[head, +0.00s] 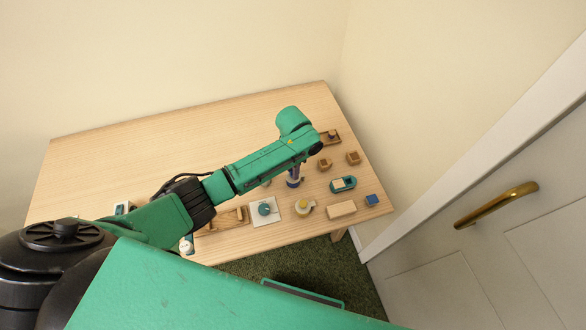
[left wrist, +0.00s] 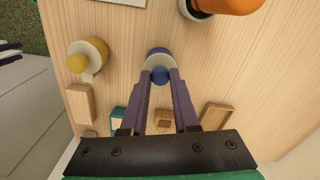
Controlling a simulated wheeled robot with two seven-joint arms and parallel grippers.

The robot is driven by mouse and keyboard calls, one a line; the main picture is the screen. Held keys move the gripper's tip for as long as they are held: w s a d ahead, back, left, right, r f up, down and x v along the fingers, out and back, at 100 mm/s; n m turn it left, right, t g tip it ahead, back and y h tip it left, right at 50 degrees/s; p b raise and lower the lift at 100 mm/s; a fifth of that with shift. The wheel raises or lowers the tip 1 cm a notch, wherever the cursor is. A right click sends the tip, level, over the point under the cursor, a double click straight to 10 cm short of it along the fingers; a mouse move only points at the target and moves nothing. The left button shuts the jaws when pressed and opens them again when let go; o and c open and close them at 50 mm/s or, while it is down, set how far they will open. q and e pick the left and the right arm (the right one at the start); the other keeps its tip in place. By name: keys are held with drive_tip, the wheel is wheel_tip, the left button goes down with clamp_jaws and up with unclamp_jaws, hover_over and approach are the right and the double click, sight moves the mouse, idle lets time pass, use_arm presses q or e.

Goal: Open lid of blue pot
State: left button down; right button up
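The blue pot (left wrist: 158,54), round with a pale rim, stands on the wooden table. Its blue lid knob (left wrist: 160,75) is at the tips of my left gripper (left wrist: 162,76), one purple finger on each side. Whether the fingers press on the knob or only stand beside it does not show. In the head view my left gripper (head: 294,172) points down at the pot (head: 294,184), which is partly hidden by the fingers. The lid appears to sit on the pot.
A white pot with a yellow knob (head: 303,207) stands close by. A teal-topped item (head: 264,208), wooden block (head: 341,210), teal tray (head: 343,184) and blue cube (head: 372,200) are near the front edge. An orange object (left wrist: 236,5) is beyond the pot. The back left table is clear.

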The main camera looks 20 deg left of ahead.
drive_tip(key=shift+d, duration=0.25)
